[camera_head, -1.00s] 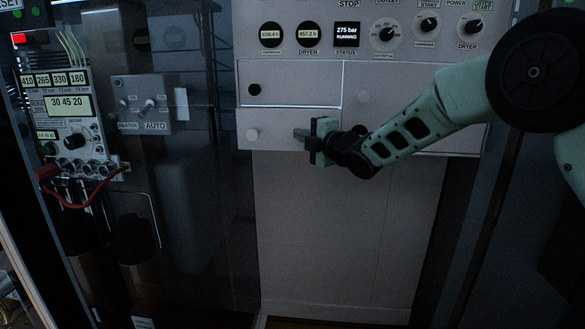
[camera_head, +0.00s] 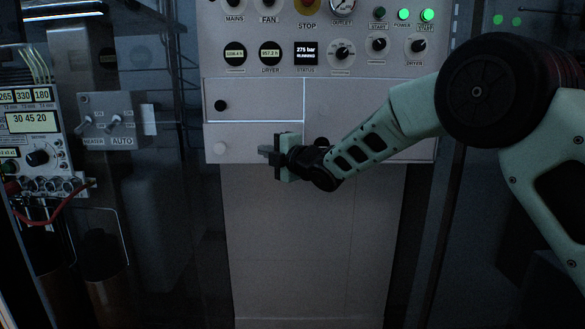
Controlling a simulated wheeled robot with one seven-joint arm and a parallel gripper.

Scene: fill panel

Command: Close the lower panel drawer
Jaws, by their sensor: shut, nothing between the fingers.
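The lower panel drawer (camera_head: 245,140) is a pale grey front with a round white knob (camera_head: 220,148), at the lower left of the control panel. My gripper (camera_head: 265,152) is shut and empty. It is in front of the drawer's right part, to the right of the white knob, with its fingers pointing left. Whether it touches the front cannot be told. My gripper and wrist hide the drawer's right end.
An upper compartment front (camera_head: 265,98) with a black knob (camera_head: 220,105) is directly above. Dials, gauges and a STOP button (camera_head: 307,8) sit higher on the panel. A wired meter unit (camera_head: 38,140) stands at left. Below the drawer is a plain cabinet face (camera_head: 310,240).

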